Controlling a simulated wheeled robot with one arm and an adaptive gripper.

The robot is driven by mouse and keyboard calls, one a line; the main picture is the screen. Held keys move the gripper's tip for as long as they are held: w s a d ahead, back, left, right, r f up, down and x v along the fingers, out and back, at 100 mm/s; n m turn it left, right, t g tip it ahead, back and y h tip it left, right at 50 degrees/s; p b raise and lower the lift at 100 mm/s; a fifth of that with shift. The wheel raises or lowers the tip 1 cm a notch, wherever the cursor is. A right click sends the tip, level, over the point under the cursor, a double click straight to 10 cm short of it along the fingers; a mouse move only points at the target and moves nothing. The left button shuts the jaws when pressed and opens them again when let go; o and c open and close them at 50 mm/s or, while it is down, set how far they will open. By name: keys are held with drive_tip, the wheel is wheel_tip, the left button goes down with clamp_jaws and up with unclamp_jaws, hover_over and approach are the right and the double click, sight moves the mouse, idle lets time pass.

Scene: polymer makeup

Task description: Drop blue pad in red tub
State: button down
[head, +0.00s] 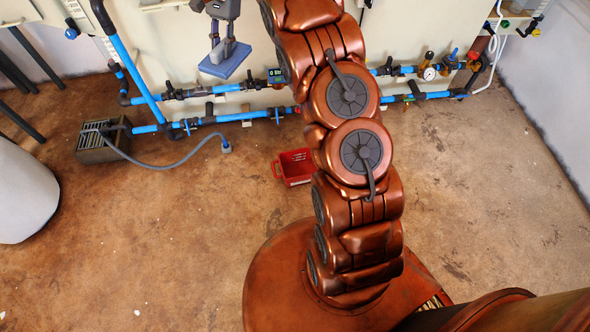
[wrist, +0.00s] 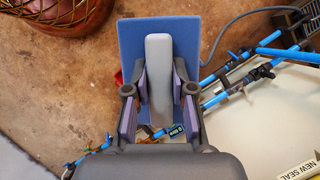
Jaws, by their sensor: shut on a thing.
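The blue pad (head: 226,61) is a flat square block with a grey grip on its back. My gripper (head: 222,40) is shut on it and holds it up in the air, tilted, at the upper left of the head view. In the wrist view my gripper (wrist: 160,88) has its fingers on both sides of the grey grip, with the blue pad (wrist: 132,45) beyond. The red tub (head: 297,168) stands on the floor, lower and to the right of the pad in the head view, partly behind my arm. In the wrist view only a red sliver shows beside the pad.
Blue pipes (head: 240,117) with valves run along the wall behind. A dark grey box (head: 101,143) with a hose stands on the floor at left. A white rounded object (head: 22,190) is at the left edge. The brown floor (head: 190,220) around the tub is mostly clear.

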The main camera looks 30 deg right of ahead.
drive_tip(key=w+d+f+m+b, duration=0.2)
drive_tip(key=d+f+b, duration=0.25)
drive_tip(key=f, duration=0.95)
drive_tip(key=m+t+b, duration=0.4)
drive_tip(key=m+b, duration=0.4)
drive_tip(key=b, duration=0.6)
hover_over(302, 173)
wheel_tip(302, 173, down, 45)
drive_tip(key=shift+y, duration=0.3)
drive_tip(key=f+b, duration=0.4)
drive_tip(key=f, duration=0.6)
drive_tip(key=shift+w, duration=0.2)
drive_tip(key=shift+f, duration=0.55)
drive_tip(key=c, duration=1)
unclamp_jaws()
